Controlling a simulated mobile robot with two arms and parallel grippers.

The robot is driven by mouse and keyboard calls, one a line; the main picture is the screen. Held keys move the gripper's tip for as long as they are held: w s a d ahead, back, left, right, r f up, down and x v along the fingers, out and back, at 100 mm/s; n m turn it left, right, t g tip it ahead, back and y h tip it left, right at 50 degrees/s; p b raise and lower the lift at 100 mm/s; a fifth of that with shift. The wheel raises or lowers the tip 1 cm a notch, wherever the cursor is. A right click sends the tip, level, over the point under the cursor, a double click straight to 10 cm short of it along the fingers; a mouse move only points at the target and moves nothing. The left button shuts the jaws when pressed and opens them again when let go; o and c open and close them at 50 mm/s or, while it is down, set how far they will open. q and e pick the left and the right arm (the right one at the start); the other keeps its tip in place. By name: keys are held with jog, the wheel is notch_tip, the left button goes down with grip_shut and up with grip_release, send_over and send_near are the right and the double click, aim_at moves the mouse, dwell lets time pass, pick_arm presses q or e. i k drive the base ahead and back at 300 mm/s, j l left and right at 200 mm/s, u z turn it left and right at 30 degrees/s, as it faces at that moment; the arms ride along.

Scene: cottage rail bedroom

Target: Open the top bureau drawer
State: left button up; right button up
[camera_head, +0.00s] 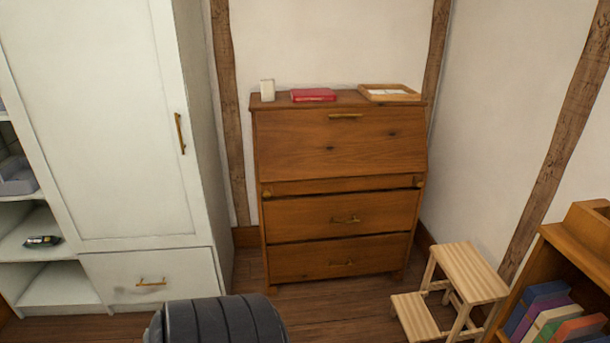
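The wooden bureau (338,185) stands against the back wall in the head view. Its sloped front flap (370,140) is closed, with a brass handle (345,116) near the upper edge. Below the flap is a narrow strip with a small knob at each end. Neither of my grippers is in view.
A red book (313,95), a white object (267,90) and a wooden tray (390,92) lie on the bureau. A white wardrobe (105,110) stands left. A step stool (468,272) and a bookcase (575,242) stand right. Some floor in front of the bureau is clear.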

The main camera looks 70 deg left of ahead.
aim_at(292, 219)
jog(key=u, duration=1.8)
jog(key=i+l, duration=0.1)
jog(key=i+u, duration=0.05)
jog(key=i, duration=0.05)
